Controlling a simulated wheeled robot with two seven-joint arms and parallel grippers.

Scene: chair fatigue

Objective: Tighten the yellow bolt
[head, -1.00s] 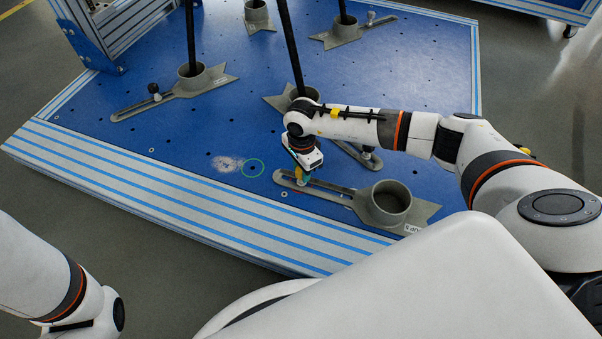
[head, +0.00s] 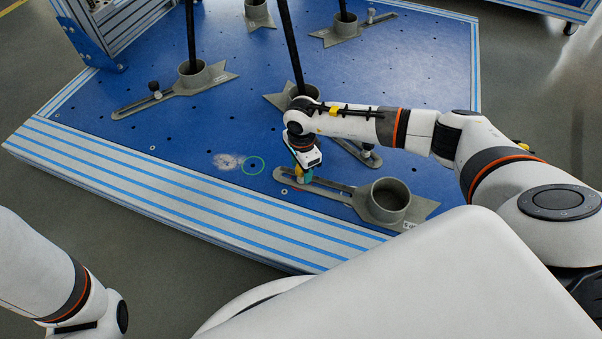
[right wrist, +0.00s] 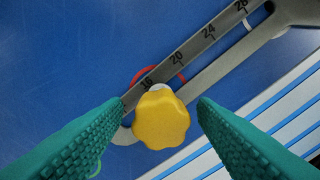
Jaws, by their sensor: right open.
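The yellow bolt (right wrist: 161,120) has a lobed knob head. In the right wrist view it sits at the slotted arm of a grey clamp (right wrist: 205,45), near the 16 mark of its scale. In the head view this clamp (head: 405,217) lies near the platform's front edge, and the bolt is largely hidden by my gripper. My right gripper (head: 304,178) points down over the slot's left end. Its green fingers are open, one on each side of the bolt head, with gaps showing in the right wrist view (right wrist: 161,103). My left gripper is out of view.
The blue platform (head: 120,150) has a striped front edge. More grey clamps stand on it, such as one holding a black post (head: 191,40) at the left. A green circle (head: 253,165) and a pale worn patch (head: 228,161) lie left of my gripper, where the surface is clear.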

